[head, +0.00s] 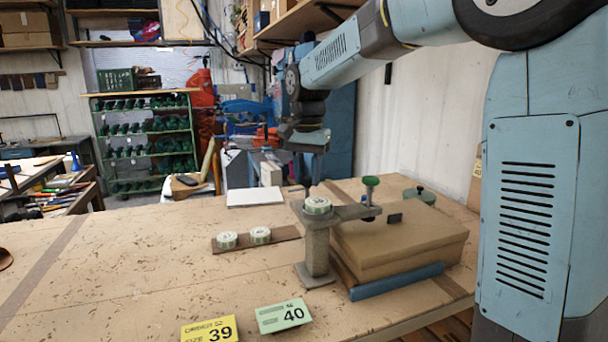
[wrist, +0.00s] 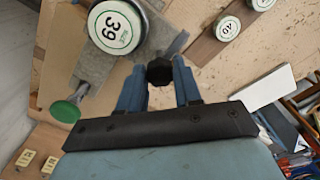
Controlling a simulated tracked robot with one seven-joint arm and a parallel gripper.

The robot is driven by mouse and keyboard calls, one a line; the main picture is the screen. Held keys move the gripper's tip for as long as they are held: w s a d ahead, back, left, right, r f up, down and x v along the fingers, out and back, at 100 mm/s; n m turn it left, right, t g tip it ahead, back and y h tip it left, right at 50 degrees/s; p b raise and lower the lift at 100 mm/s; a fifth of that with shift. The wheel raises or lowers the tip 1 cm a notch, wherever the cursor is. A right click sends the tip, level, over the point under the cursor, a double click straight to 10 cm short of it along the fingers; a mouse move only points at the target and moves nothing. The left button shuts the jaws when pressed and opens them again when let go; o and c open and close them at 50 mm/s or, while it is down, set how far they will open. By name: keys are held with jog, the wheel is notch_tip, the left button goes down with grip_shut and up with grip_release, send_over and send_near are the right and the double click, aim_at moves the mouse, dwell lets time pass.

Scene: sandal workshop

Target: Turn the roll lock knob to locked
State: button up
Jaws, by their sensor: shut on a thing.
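A black knob (wrist: 160,71) sits between the blue fingers of my gripper (wrist: 159,66) in the wrist view. My gripper is shut on it; the finger sides hide part of it. I take it as the roll lock knob, but its locked or unlocked marking is not visible. The knob is beside a grey metal fixture (wrist: 88,66) that carries a round disc marked 39 (wrist: 116,26). In the head view the disc (head: 317,205) tops the fixture's post (head: 316,250), and my gripper's body hangs above and behind it. The fingers are hard to make out there.
A green-topped knob (head: 371,181) stands on the fixture's arm, over a brown block (head: 400,243). A blue roller (head: 397,281) lies in front. Two more discs (head: 227,240) sit on a brown strip to the left. A white sheet (head: 254,197) lies behind. The table's left side is mostly clear.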

jog(key=n, duration=0.3)
jog(key=shift+n, duration=0.4)
jog(key=n, duration=0.4)
jog(key=shift+n, duration=0.3)
jog(key=n, duration=0.4)
jog(key=shift+n, duration=2.4)
jog(key=shift+a, duration=0.1)
jog(key=o, duration=1)
jog(key=shift+o, duration=0.2)
